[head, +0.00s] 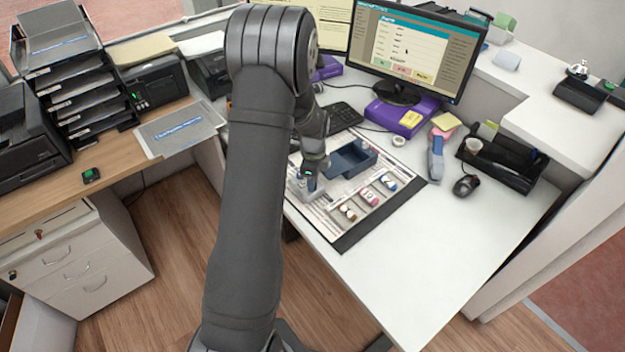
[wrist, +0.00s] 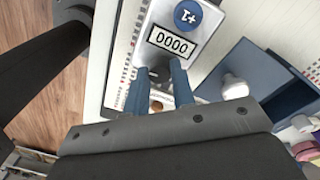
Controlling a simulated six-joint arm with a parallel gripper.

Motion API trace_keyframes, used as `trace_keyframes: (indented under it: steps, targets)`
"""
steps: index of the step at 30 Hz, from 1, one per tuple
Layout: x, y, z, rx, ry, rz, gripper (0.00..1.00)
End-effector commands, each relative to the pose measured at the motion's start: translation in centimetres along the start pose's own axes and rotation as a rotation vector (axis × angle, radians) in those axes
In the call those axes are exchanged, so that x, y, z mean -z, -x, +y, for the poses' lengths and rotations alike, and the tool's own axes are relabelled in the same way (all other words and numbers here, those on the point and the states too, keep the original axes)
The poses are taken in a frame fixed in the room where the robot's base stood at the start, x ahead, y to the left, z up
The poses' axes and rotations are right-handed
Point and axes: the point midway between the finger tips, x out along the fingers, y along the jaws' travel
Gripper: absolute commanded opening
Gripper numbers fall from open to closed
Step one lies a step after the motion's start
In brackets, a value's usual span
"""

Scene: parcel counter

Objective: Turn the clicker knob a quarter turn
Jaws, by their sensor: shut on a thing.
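The clicker (wrist: 188,30) is a grey box with a blue "+1" button and a display reading 0000. It lies on the printed mat, and in the head view the grey clicker (head: 298,188) shows partly behind my arm. In the head view my gripper (head: 311,178) is low over the clicker's edge.
A dark blue open box (head: 352,158) stands close to the right of the clicker. It also shows in the wrist view (wrist: 238,62), with a pale round-topped thing (wrist: 234,88) by it. Several small items lie on the mat (head: 346,240). The white counter (head: 440,240) is clear at front right.

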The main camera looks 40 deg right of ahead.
Motion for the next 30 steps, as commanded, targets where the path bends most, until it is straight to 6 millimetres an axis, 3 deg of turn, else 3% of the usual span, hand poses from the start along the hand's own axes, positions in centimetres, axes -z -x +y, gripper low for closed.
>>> trace_keyframes:
  steps: [11, 12, 15, 25, 30]
  targets:
    - [0.0, 0.0, 0.0, -0.001, -0.003, 0.0, 0.0]
    - [0.0, 0.0, 0.0, -0.001, -0.003, 0.0, 0.29]
    - [0.0, 0.0, 0.0, -0.001, -0.003, 0.0, 0.45]
    - [0.0, 0.3, 0.0, 0.0, -0.003, 0.0, 0.45]
    - [0.0, 2.6, -0.1, 0.004, -0.003, 0.0, 0.45]
